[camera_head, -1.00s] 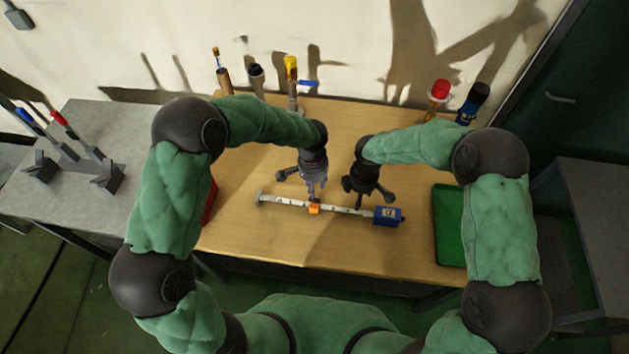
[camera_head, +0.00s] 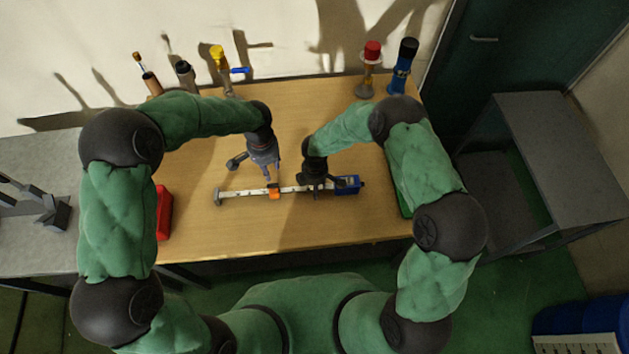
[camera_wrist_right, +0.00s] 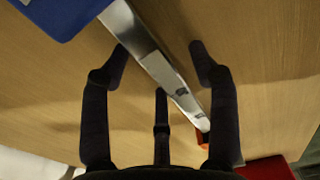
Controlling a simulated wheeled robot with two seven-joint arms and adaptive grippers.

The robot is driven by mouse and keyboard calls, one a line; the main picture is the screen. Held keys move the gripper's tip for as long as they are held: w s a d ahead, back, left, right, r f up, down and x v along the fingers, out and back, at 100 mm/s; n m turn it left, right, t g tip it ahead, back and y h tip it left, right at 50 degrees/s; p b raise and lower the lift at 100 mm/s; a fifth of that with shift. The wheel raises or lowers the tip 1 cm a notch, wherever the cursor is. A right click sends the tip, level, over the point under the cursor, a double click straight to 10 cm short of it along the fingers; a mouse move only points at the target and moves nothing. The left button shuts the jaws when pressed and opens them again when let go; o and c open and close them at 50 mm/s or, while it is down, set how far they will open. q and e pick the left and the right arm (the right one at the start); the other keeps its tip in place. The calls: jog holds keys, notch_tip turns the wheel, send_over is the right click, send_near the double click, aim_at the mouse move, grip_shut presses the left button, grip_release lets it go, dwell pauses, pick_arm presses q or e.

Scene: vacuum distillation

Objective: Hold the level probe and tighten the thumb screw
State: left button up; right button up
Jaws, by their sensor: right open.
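The level probe lies across the table: a pale marked bar (camera_head: 240,194) with a blue box (camera_head: 348,185) at its right end and an orange slider (camera_head: 273,191) near its middle. I cannot make out a separate thumb screw. My left gripper (camera_head: 270,178) is just behind and over the orange slider; whether it touches or grips it is unclear. My right gripper (camera_head: 316,185) is open over the bar, beside the blue box. In the right wrist view its outer fingers (camera_wrist_right: 160,65) are apart on either side of the bar (camera_wrist_right: 160,65), with the blue box (camera_wrist_right: 60,12) at upper left.
A red container (camera_head: 164,212) is at the table's left and a green tray (camera_head: 404,204) at its right, partly behind my arm. Bottles (camera_head: 402,66) and tools (camera_head: 222,70) stand along the back edge. The table (camera_head: 310,225) in front of the probe is clear.

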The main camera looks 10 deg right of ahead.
aim_at(273, 186)
jog(key=shift+f, duration=0.15)
jog(key=shift+c, duration=0.3)
grip_shut()
pick_arm(q)
jog(key=shift+o, duration=0.2)
jog(key=n, duration=0.2)
jog(key=a+n+h, duration=0.1)
jog(key=n, duration=0.2)
jog(key=shift+s+a, duration=0.15)
jog(key=a+r+n+h, duration=0.1)
jog(key=a+n+h, duration=0.25)
jog(key=n, duration=1.65)
jog(key=x, duration=1.1)
jog(key=shift+w+f, duration=0.25)
jog(key=shift+w, duration=0.15)
